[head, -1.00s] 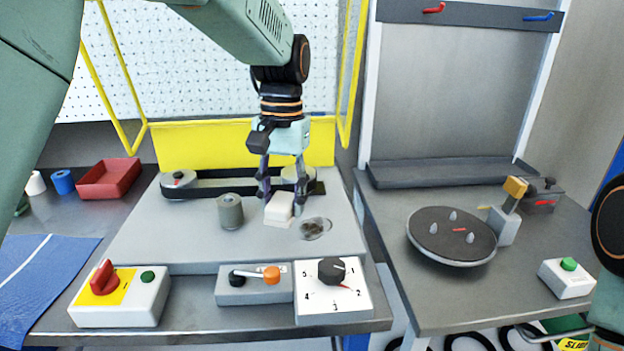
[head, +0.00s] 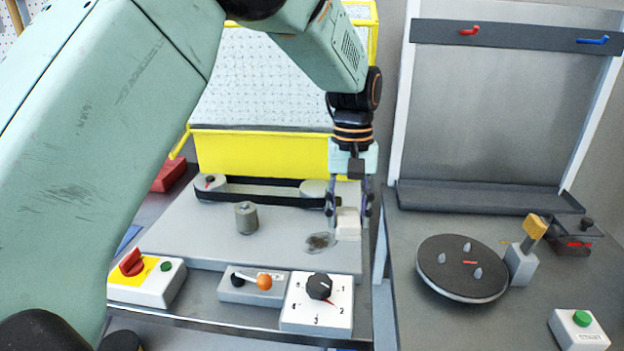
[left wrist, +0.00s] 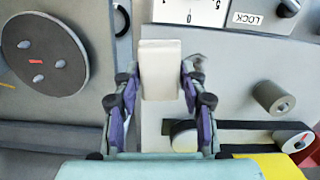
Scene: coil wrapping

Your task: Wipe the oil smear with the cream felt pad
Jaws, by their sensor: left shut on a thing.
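The cream felt pad (head: 348,224) is a pale block on the grey machine top, upright between the fingers of my left gripper (head: 348,203). That gripper is shut on it. In the left wrist view the pad (left wrist: 160,68) stands between the purple-sided fingers of my left gripper (left wrist: 160,82). The oil smear (head: 319,242) is a dark, brownish-grey patch just left of the pad's lower edge. My right gripper does not show.
A grey cylinder (head: 246,218) stands left of the smear. A belt on two pulleys (head: 262,190) runs behind. A dial box (head: 318,303), a lever box (head: 252,287) and a red-knob switch box (head: 147,280) line the front. A round turntable (head: 462,268) stands on the right bench.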

